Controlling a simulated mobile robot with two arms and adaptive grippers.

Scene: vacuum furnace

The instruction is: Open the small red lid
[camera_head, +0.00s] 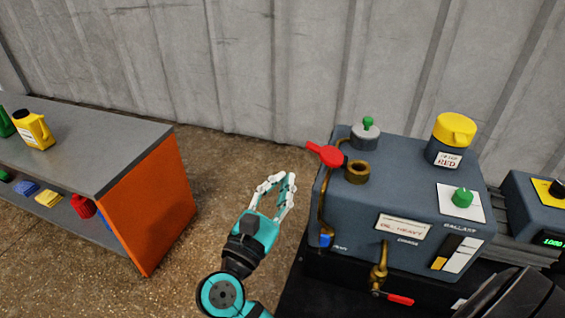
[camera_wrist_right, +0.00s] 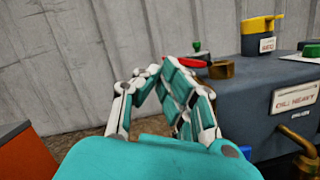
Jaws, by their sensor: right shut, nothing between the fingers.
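The small red lid (camera_head: 326,154) is at the left top edge of the grey-blue machine (camera_head: 407,198). It is beside a brass ring-shaped port (camera_head: 357,172), whose top looks uncovered. In the right wrist view the lid (camera_wrist_right: 193,62) shows behind the fingers, partly hidden, with the brass port (camera_wrist_right: 222,69) to its right. My right gripper (camera_head: 281,180) is shut and empty, its fingers pointing up, left of the machine and a little below the lid in the picture. It appears apart from the lid. My left gripper is not in view.
A yellow cap (camera_head: 454,128), a green knob (camera_head: 462,197) and a grey cap with a green top (camera_head: 366,132) are on the machine. A red-handled brass valve (camera_head: 380,280) sticks out in front. A workbench (camera_head: 95,145) stands left, with open floor between.

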